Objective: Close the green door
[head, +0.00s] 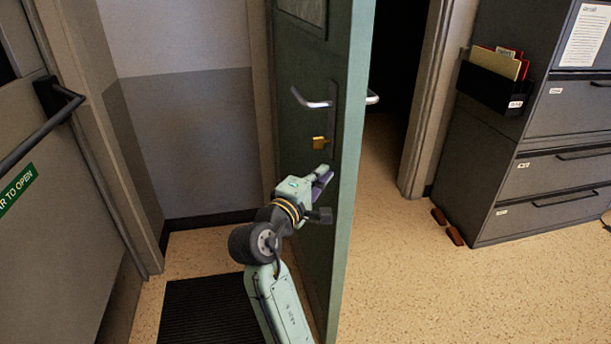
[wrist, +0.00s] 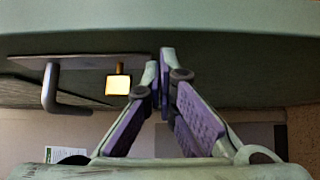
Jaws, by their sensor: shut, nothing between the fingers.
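The green door (head: 302,75) stands open, its edge facing me, with the dark doorway to its right. A metal lever handle (head: 315,103) and a yellow lock part (head: 320,142) are on its left face. In the wrist view the lever handle (wrist: 50,92) and the yellow part (wrist: 118,85) are left of the fingers. My gripper (head: 322,174) is shut and empty at the door's left face, below the handle. Its fingertips (wrist: 161,62) point at the door (wrist: 230,60); whether they touch it I cannot tell.
A grey door with a push bar (head: 40,125) is at the left. A dark mat (head: 210,310) lies on the floor beside my arm. A dark filing cabinet (head: 540,150) stands at the right, with small brown blocks (head: 455,236) at its foot. The floor between is clear.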

